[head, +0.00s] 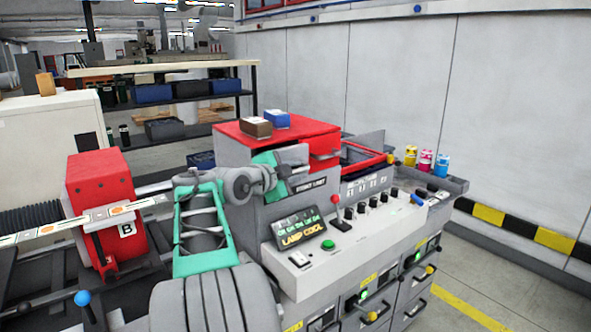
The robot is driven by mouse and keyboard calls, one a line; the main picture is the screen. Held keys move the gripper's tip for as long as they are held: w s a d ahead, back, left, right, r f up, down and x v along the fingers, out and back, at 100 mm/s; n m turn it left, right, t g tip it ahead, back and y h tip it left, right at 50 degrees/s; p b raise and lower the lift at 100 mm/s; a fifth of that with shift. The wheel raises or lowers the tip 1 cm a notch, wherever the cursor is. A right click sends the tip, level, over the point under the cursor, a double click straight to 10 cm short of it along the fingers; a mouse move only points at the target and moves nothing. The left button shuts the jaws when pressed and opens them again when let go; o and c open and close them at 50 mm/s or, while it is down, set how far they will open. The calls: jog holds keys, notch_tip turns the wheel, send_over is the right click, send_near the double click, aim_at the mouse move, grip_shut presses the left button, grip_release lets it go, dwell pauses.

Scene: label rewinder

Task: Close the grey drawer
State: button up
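The grey machine cabinet (325,262) fills the middle and right. Its lower front has grey drawer fronts with dark handles, one drawer front (412,296) at the lower right. I cannot tell from this angle which drawer is the one named or how far it stands open. My gripper (295,172), at the end of my grey and teal arm, is at the grey block under the red cover. Its fingers are small and partly lost against that block, so I cannot tell whether they are apart or touch anything.
A sloped panel with knobs and a lit display (300,229) tops the cabinet. Two small boxes (256,127) sit on the red cover (305,130). Ink jars (425,160) stand at the right. A red unit (105,205) is at left. Floor at the right is clear.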

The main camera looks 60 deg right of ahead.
jog(key=shift+c, duration=0.5)
grip_shut()
dwell(0.8)
